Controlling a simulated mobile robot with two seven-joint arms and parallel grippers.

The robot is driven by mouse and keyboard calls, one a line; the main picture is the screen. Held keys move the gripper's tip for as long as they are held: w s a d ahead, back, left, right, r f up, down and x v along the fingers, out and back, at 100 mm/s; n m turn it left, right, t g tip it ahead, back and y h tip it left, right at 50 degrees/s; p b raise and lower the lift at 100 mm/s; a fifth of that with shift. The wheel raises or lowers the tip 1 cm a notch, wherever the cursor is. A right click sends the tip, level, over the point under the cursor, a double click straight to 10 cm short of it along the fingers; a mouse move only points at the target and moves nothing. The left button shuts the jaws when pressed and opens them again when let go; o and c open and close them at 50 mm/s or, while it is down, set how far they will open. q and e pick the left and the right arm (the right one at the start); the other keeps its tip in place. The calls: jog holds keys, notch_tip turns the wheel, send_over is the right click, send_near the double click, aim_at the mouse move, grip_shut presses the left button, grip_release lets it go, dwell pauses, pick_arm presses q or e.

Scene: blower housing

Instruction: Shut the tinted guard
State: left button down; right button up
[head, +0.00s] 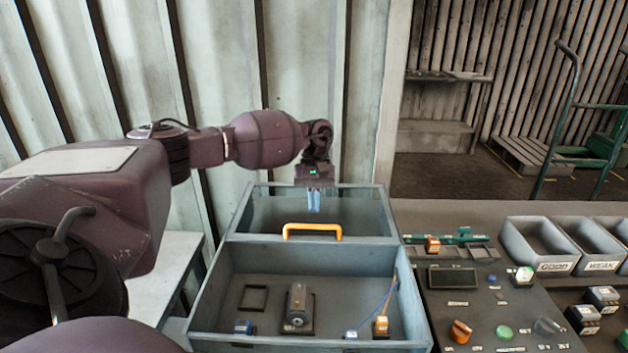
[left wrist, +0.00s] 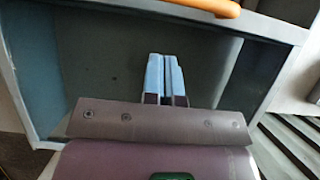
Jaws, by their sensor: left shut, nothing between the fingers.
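The tinted guard (head: 265,212) is a grey-framed, dark see-through panel at the back of the blower housing (head: 213,290). Its orange handle (head: 312,229) runs along the guard's near edge. The housing's front part is uncovered, with its inside visible. My left gripper (head: 314,203) points down over the guard's panel, behind the handle, with its blue fingers together and empty. In the left wrist view, the fingers (left wrist: 165,75) show against the dark panel, and the handle (left wrist: 200,6) is at the top edge, apart from them. Whether the fingertips touch the panel cannot be told. My right gripper is out of view.
Inside the housing are a grey motor-like part (head: 299,305), a blue block (head: 243,327) and an orange-topped block (head: 381,325) with wires. A control panel (head: 490,300) stands to the right, with grey bins (head: 540,245) beyond it. A corrugated wall is behind.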

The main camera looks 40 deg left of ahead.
aim_at(313, 231)
pick_arm(q)
jog(key=shift+s+d+r+p, duration=0.25)
jog(key=shift+s+d+p, duration=0.35)
jog(key=shift+s+d, duration=0.55)
jog(key=shift+s, duration=0.3)
jog(key=shift+s+d, duration=0.1)
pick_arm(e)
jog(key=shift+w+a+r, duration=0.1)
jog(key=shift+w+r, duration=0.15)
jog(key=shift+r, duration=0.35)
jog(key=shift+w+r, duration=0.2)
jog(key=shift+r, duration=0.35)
